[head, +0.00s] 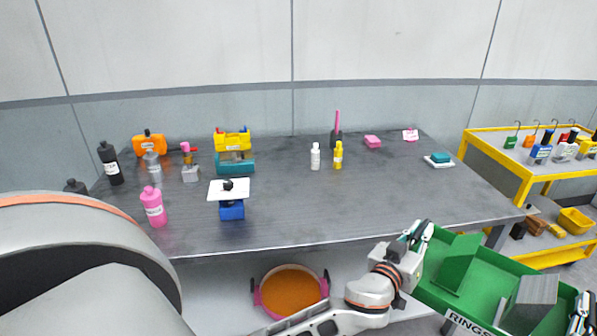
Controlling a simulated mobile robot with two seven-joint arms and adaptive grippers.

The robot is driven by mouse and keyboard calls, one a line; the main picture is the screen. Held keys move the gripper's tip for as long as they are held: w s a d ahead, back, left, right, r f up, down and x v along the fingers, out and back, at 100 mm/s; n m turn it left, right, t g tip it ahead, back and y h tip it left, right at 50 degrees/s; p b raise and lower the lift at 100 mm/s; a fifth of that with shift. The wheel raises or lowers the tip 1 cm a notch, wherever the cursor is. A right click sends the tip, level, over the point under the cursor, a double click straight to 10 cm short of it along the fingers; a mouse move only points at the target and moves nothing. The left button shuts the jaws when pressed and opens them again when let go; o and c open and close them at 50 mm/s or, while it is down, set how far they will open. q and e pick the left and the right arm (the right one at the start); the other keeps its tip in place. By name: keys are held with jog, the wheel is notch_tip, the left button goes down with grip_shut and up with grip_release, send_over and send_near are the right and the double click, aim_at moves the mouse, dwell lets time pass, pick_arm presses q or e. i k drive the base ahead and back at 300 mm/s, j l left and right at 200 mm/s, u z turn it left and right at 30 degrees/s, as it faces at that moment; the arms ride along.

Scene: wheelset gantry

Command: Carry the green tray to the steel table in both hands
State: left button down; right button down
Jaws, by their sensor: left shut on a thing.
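The green tray (462,288), labelled "RINGS", is at the lower right, in front of the steel table's right front corner. It has green dividers and a grey block-like piece (530,300) inside. My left gripper (418,234) is shut on the tray's left end. My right gripper (582,312) is at the tray's right end, cut off by the picture edge; whether its fingers are closed cannot be told. The steel table (290,205) has a dark grey top, with its middle and right front bare.
White (315,157) and yellow (338,156) bottles stand mid-table. A yellow rack (500,165) stands right. An orange-brown round tub (290,290) sits below.

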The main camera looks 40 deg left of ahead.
aim_at(378, 201)
jog(key=i, duration=0.7)
jog(key=i+u, duration=0.2)
jog(key=i, duration=0.35)
jog(key=u, duration=1)
